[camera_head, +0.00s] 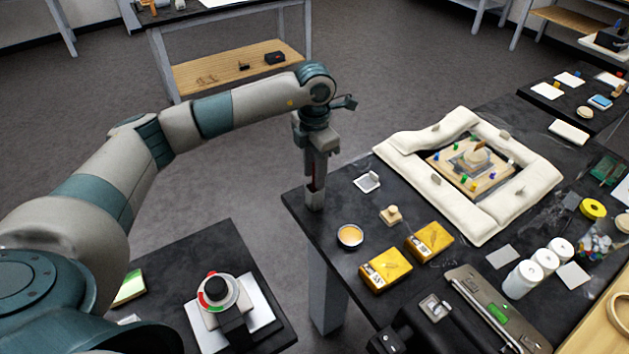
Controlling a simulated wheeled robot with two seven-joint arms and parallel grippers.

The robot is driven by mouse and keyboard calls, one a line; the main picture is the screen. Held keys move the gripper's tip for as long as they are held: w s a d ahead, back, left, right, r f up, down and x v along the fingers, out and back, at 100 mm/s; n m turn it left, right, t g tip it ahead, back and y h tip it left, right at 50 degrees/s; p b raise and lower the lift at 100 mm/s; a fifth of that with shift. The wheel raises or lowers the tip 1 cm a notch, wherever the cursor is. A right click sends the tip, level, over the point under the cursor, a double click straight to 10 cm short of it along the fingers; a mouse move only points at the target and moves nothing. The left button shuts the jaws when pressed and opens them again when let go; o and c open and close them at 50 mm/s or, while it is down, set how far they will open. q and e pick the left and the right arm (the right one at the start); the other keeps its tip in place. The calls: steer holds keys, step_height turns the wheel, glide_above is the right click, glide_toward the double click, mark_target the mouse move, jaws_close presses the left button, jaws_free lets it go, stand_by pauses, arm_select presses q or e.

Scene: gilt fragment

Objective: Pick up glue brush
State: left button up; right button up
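My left gripper (315,197) points straight down at the left corner of the dark worktable (335,222). Its fingers look close together, but I cannot tell whether they are shut or hold anything; a small red patch shows near them. I cannot make out a glue brush for certain. A small wooden-topped piece (391,214) stands on the table to the right of the gripper. A white square piece (367,181) lies nearer to the gripper. A round tin with a yellowish filling (350,236) is below and right of the gripper. My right gripper is not in view.
Two yellow boxes (386,269) lie right of the tin. White padded cushions (412,142) surround a wooden board with a fragment (477,158).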

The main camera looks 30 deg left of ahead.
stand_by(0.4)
arm_select(q)
jaws_close()
steer(key=shift+r, duration=0.3)
step_height(320, 180, up, 8)
steer(key=b, duration=0.3)
steer(key=shift+r+b, duration=0.15)
steer(key=shift+b, duration=0.15)
steer(key=shift+r, duration=0.5)
